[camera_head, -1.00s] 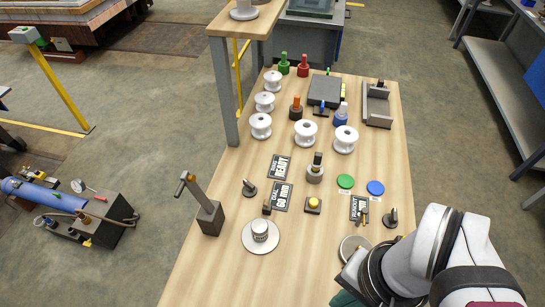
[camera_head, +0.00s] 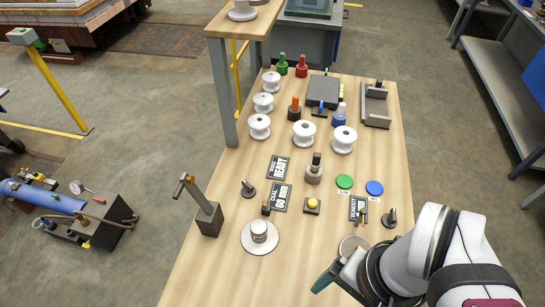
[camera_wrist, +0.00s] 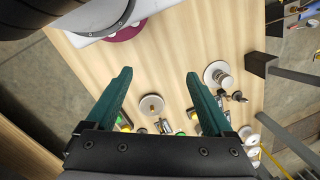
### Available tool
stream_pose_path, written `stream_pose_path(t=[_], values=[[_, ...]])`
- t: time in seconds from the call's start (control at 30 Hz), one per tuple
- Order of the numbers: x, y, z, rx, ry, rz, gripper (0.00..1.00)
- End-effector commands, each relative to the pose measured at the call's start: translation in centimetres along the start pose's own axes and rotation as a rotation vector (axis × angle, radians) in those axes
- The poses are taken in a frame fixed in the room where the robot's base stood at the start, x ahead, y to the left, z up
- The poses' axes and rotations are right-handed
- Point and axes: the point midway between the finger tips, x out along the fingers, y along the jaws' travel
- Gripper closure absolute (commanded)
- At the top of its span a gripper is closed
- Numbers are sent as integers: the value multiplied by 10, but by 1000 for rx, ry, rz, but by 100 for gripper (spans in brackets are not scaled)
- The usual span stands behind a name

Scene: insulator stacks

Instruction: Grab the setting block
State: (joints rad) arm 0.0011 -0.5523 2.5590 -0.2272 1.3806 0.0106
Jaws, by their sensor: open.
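No part is clearly labelled as the setting block, so I cannot tell which it is. Block-like things in the head view are a dark grey flat box (camera_head: 323,91) and a grey stepped fixture (camera_head: 377,106), both at the far end of the bench. My gripper (camera_head: 328,277) has teal fingers and hangs at the near right of the bench, far from both. In the wrist view my gripper (camera_wrist: 159,77) is open, with nothing between its fingers. A small round disc (camera_wrist: 151,105) shows beyond the gap.
Several white spools (camera_head: 305,132) stand mid-bench. A white cylinder sits on a round plate (camera_head: 250,247) at the near left, beside a post with an angled lever (camera_head: 209,219). Signs (camera_head: 281,197), a yellow button (camera_head: 313,204) and green and blue discs (camera_head: 375,188) lie between.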

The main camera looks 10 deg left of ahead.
Motion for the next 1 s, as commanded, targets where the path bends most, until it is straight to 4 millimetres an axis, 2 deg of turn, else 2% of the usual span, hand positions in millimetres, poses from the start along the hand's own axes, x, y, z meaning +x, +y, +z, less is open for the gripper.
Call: stream_pose_path(t=[0.07,0.13,0.2,0.27,0.37,0.4,0.47,0.5,0.57,0.6,0.7,0.77,0.87,1.0], values=[[6,4,0,-104,-32,78,13],[17,13,-3,-324,-82,242,13],[28,19,-16,-653,-130,473,13],[36,13,-33,-976,-154,692,13],[55,-29,-58,-1558,-153,1079,13],[66,-56,-61,-1790,-135,1236,13],[87,-97,-53,-2110,-95,1461,13],[102,-123,-42,-2293,-59,1597,13],[124,-152,-20,-2514,-5,1771,13],[136,-166,-6,2498,-29,-1775,13],[156,-183,18,2311,-72,-1667,13],[162,-187,19,2269,-80,-1645,13],[170,-192,-1,2266,-75,-1643,13],[184,-202,-40,2271,-75,-1645,13]])
